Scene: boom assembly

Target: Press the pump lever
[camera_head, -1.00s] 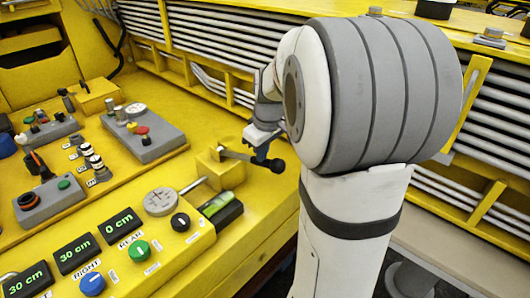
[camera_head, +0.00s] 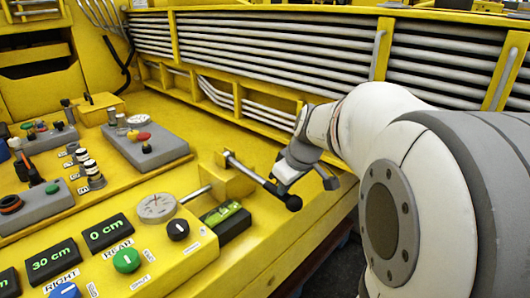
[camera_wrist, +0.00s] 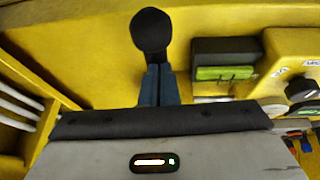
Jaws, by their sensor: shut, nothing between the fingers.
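The pump lever (camera_head: 262,180) is a grey rod with a black ball knob on its end. It comes from a yellow block (camera_head: 226,180) at the panel's right edge and slopes down to the right in the head view. Its black knob (camera_wrist: 151,30) shows at the top of the wrist view. My gripper (camera_head: 281,186) is shut and empty, close beside the knob end of the lever. In the wrist view my dark blue fingers (camera_wrist: 157,75) are together and overlap the knob's lower edge. I cannot tell whether they touch it.
A round gauge (camera_head: 156,207), a black knob (camera_head: 178,229) and a green level box (camera_head: 225,219) lie left of the lever. Switch boxes (camera_head: 145,145) stand farther left. Silver pipes (camera_head: 290,50) and yellow frame posts line the back. The floor is open beyond the panel's right edge.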

